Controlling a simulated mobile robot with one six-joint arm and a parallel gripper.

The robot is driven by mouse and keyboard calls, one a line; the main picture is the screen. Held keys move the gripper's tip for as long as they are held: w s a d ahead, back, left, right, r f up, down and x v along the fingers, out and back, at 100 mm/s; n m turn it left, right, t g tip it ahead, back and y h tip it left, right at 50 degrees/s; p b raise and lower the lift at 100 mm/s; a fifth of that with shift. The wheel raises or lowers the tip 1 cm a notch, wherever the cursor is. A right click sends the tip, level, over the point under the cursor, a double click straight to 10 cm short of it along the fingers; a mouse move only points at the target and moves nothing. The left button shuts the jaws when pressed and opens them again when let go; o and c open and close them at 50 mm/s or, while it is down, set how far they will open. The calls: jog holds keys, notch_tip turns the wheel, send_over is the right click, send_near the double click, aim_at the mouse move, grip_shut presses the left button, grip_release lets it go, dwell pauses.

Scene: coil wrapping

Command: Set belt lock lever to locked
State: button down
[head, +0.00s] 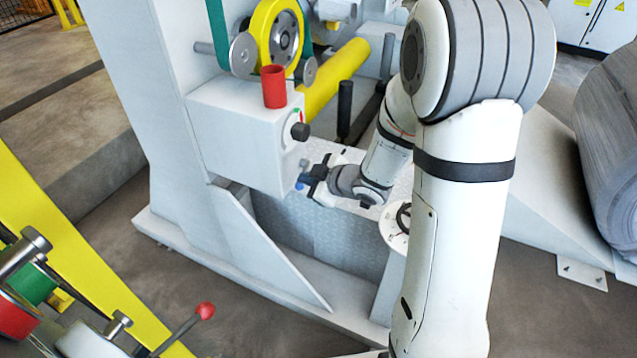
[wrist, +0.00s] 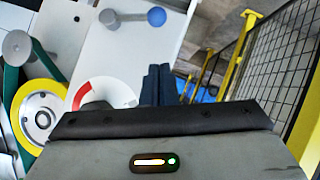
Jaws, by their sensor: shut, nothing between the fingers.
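A short lever with a blue ball end (wrist: 156,16) and a round grey hub (wrist: 107,17) is on the white panel at the top of the wrist view; its arm points right there. In the head view the blue ball (head: 301,185) shows low beside the white box, close to my gripper. I cannot tell whether this is the belt lock lever. My gripper (wrist: 158,85) is shut and empty, its dark fingers side by side, apart from the blue ball in the wrist view. In the head view my gripper (head: 308,178) is below the black knob (head: 300,131).
A red and white dial (wrist: 80,97) is left of my fingers, partly hidden. A red cup (head: 273,87) stands on the white box (head: 235,135). A yellow wheel (head: 265,30) carries a green belt. A red-ball lever (head: 205,311) is at lower left. A mesh fence (wrist: 270,60) is at right.

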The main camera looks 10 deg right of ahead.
jog(key=shift+w+a+f+b, duration=0.15)
jog(key=shift+w+f, duration=0.3)
jog(key=shift+f, duration=0.25)
jog(key=shift+w+f+b, duration=0.2)
jog(key=shift+w+f, duration=0.3)
jog(key=shift+f, duration=0.25)
jog(key=shift+w+a+f+b, duration=0.15)
jog(key=shift+w+f, duration=0.3)
jog(key=shift+f, duration=0.25)
